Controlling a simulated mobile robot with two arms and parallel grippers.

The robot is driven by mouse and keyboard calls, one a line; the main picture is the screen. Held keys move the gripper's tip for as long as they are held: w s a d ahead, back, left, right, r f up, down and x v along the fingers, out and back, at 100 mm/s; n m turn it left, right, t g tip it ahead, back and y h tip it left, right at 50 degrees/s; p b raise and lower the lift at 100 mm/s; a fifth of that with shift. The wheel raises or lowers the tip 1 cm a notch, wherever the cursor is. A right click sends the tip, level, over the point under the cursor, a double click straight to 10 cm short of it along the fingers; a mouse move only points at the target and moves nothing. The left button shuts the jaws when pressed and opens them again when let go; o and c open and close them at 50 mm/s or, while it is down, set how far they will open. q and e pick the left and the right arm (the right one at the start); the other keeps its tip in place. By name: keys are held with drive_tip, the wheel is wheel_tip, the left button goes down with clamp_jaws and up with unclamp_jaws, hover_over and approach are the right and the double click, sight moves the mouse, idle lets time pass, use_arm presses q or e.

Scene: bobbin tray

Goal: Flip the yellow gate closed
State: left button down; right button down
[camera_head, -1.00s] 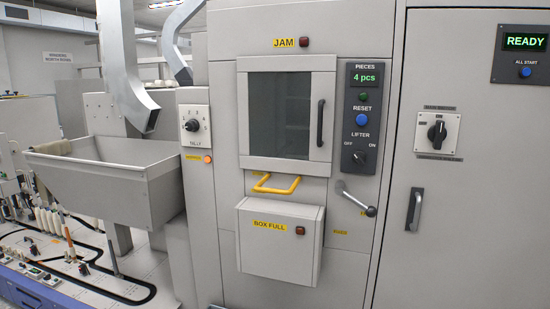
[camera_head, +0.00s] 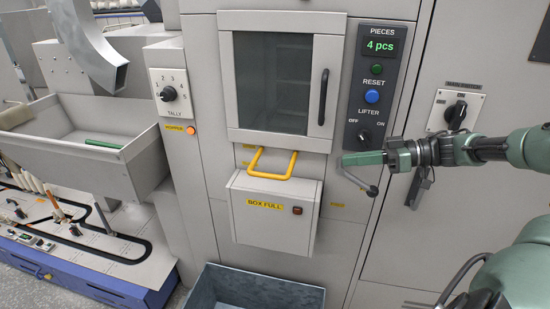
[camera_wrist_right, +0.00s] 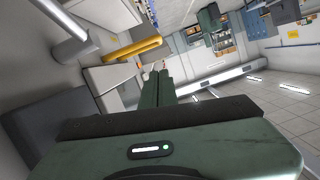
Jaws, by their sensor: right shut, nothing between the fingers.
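The yellow gate (camera_head: 271,176) is a U-shaped yellow bar on the machine front, below the window and above the BOX FULL housing. It sticks out from the panel with its cross bar low. In the right wrist view the yellow gate (camera_wrist_right: 133,49) shows at the upper left, beyond the fingertips. My right gripper (camera_head: 345,160) comes in from the right, shut and empty. It is to the right of the gate and apart from it, in front of the crank handle. In the right wrist view its fingers (camera_wrist_right: 161,75) lie together. My left gripper is not in view.
The BOX FULL housing (camera_head: 276,221) juts out under the gate. The crank handle (camera_head: 359,181) is close by my right gripper. A blue-grey bin (camera_head: 263,287) stands on the floor below. A metal hopper (camera_head: 75,165) with a green piece (camera_head: 102,143) is at left.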

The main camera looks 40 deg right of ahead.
drive_tip(key=shift+s, duration=0.1)
drive_tip(key=p+x, duration=0.4)
drive_tip(key=x, duration=1.6)
drive_tip(key=shift+p, duration=0.35)
drive_tip(key=shift+f, duration=0.1)
wheel_tip(320, 180, down, 6)
drive_tip(key=b, duration=0.1)
drive_tip(key=shift+s+a+f, duration=0.1)
drive_tip(key=shift+a+f, duration=0.05)
